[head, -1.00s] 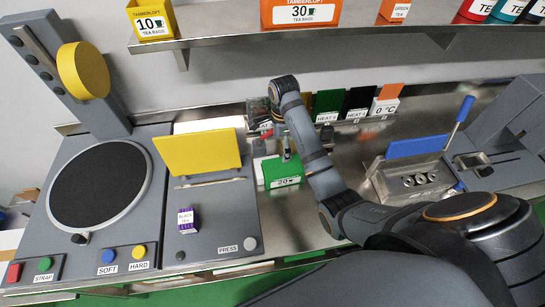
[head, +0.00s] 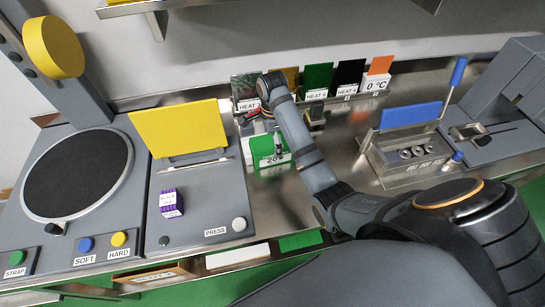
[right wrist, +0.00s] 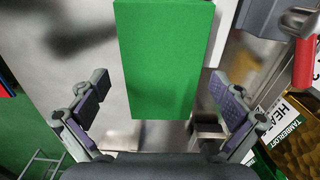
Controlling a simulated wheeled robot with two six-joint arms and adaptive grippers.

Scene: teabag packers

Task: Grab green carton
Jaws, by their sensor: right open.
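The green carton (head: 266,148) stands on the steel counter in the head view, with white areas and a "20" label on it. In the right wrist view its plain green face (right wrist: 165,55) fills the upper middle. My right gripper (right wrist: 160,106) is open, its two fingers apart on either side of the carton's near end. The fingers do not touch the carton in that view. In the head view my right arm partly hides the gripper and the space beside the carton. My left gripper is not in view.
Left of the carton is a grey press station with a yellow plate (head: 180,128) and a small purple-white tea box (head: 170,203). Behind stand coloured cards, including a green one (head: 317,80). A steel unit with a blue plate (head: 411,116) stands to the right.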

